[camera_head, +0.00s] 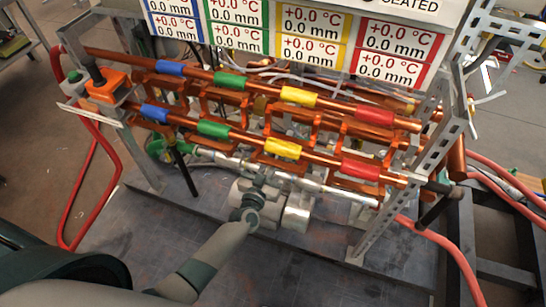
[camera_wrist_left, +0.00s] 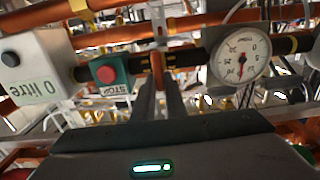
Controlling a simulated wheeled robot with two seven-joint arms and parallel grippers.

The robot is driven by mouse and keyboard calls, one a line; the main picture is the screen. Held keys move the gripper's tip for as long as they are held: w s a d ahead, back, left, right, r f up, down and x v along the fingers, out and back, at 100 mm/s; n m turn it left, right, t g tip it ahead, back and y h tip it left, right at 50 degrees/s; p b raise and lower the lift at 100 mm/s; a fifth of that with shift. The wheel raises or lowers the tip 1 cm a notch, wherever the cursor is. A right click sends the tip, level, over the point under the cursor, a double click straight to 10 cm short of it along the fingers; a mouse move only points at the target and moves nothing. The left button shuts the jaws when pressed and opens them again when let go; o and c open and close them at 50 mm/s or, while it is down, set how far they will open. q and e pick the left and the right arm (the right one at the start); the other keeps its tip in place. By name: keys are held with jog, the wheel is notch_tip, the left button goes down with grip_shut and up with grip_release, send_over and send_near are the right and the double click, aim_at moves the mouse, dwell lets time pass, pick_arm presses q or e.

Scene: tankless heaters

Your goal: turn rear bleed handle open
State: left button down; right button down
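A pipe rig with rear copper pipe (camera_head: 340,103) and front copper pipe (camera_head: 320,159), both with coloured bands, fills the middle of the head view. I cannot single out the rear bleed handle with certainty. My left gripper (camera_head: 262,176) is low in front of the front pipe, its tips partly lost among the fittings. In the left wrist view my left gripper (camera_wrist_left: 160,85) shows two dark fingers slightly apart, pointing toward the pipes. A copper fitting (camera_wrist_left: 157,68) appears between or behind the tips. No hold on it is clear. My right gripper is not in view.
A round gauge (camera_wrist_left: 241,60), a red button (camera_wrist_left: 105,74) and a grey "0 litre" box (camera_wrist_left: 36,68) lie ahead of the left wrist. A display panel (camera_head: 300,35) hangs above. A metal post (camera_head: 410,170) and red hoses (camera_head: 440,240) stand at right.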

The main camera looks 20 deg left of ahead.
pick_arm(q)
jog(key=shift+n, duration=0.3)
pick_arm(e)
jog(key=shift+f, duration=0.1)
pick_arm(q)
jog(key=shift+a+f+n+b, duration=0.25)
jog(key=shift+n+b, duration=0.7)
jog(key=shift+n, duration=1.85)
jog(key=shift+a+f+n+b, duration=0.3)
jog(key=shift+n+b, duration=0.65)
jog(key=shift+n, duration=1.85)
jog(key=shift+a+f+n+b, duration=0.25)
jog(key=shift+n+b, duration=0.7)
jog(key=shift+n, duration=1.85)
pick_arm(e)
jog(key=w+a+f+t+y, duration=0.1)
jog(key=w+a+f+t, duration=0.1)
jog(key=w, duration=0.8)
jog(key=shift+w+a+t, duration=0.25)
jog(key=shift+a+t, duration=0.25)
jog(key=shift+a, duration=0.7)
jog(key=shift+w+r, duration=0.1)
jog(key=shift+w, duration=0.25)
